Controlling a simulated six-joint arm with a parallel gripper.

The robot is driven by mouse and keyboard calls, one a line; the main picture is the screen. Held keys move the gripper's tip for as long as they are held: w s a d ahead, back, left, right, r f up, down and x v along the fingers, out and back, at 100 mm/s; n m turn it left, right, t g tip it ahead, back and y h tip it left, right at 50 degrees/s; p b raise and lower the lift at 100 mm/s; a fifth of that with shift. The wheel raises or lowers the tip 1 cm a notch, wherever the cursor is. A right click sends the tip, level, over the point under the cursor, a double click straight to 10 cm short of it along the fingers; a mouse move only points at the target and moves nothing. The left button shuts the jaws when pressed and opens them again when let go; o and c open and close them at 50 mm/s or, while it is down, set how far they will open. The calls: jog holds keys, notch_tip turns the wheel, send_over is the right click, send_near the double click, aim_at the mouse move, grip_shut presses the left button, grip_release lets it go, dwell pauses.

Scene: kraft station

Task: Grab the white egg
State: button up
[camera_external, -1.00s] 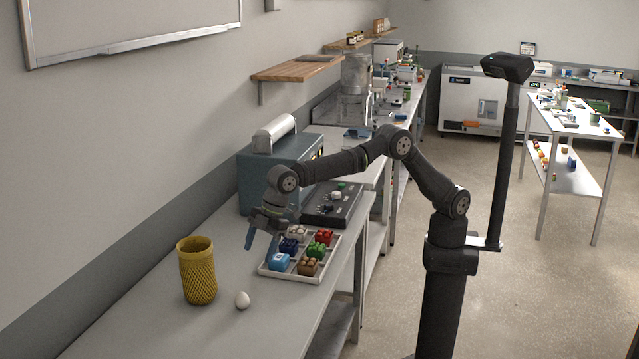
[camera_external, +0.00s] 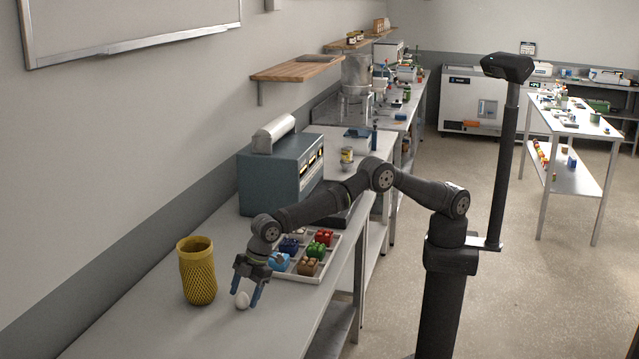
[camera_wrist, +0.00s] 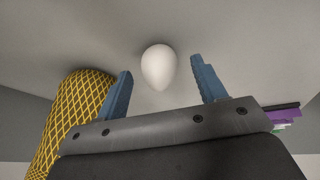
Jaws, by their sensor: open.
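The white egg (camera_external: 242,300) lies on the grey bench top near its front. My gripper (camera_external: 246,294) is open just above the egg, with a blue finger to either side of it in the external view. In the wrist view the egg (camera_wrist: 159,67) shows between and slightly beyond the tips of my open gripper (camera_wrist: 163,82). Neither finger visibly touches it. I cannot tell the exact height of the fingertips over the bench.
A yellow mesh-patterned vase (camera_external: 197,271) stands close to the left of my gripper; it also shows in the wrist view (camera_wrist: 75,115). A white sectioned tray (camera_external: 318,272) with several coloured blocks lies behind on the right. The bench front is clear.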

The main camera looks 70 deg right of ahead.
jog(key=shift+w+a+f, duration=0.2)
jog(key=shift+f, duration=0.45)
jog(key=shift+c, duration=0.4)
jog(key=c, duration=0.7)
jog(key=shift+c, duration=0.2)
jog(key=shift+r, duration=0.1)
